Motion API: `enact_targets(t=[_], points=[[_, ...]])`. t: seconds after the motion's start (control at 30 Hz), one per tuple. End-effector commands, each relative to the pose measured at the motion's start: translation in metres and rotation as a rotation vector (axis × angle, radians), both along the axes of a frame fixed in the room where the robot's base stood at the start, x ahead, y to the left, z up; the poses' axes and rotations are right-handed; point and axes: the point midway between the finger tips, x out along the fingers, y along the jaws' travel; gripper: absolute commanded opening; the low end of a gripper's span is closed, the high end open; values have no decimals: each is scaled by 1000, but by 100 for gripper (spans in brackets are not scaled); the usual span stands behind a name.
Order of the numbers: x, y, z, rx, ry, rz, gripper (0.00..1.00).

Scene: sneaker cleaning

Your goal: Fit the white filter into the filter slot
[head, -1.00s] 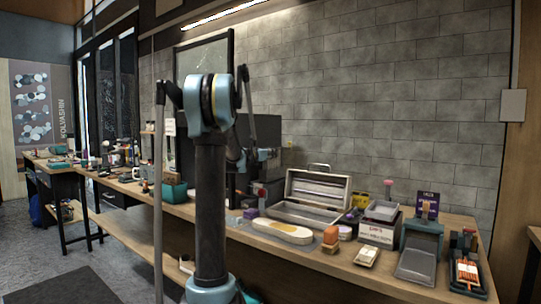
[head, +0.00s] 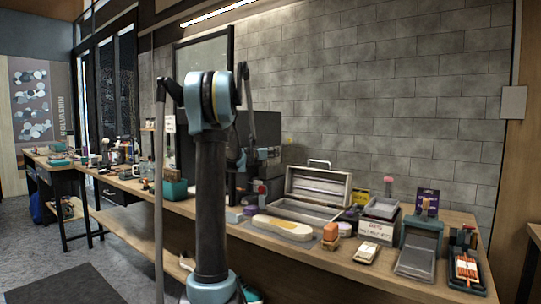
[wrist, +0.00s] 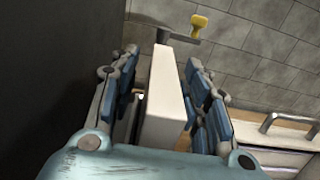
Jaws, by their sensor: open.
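In the wrist view, a white, flat, box-like piece (wrist: 167,100), which looks like the white filter, stands between the fingers of my gripper (wrist: 162,58). The fingers are open, one on each side of it. I cannot tell whether either pad touches it. A grey bracket with a yellow knob (wrist: 198,24) shows just beyond its top end. In the head view, my gripper (head: 257,156) is small and partly hidden behind my arm, in front of a dark panel (head: 266,130). I cannot make out the filter there, and I cannot identify the filter slot in either view.
An open metal case (head: 312,188) stands on the bench right of my gripper. Its handle side shows in the wrist view (wrist: 275,132). A teal bin (head: 174,190) stands left.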

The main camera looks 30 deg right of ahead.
Motion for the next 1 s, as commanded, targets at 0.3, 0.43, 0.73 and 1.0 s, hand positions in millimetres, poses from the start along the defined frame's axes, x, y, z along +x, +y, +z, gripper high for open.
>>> enact_targets(t=[0.3,0.43,0.73,1.0], points=[[-14,38,0,0,0,3,43],[-24,62,-1,0,1,2,43],[-40,102,-1,0,1,1,43],[-44,111,-1,0,1,0,43]])
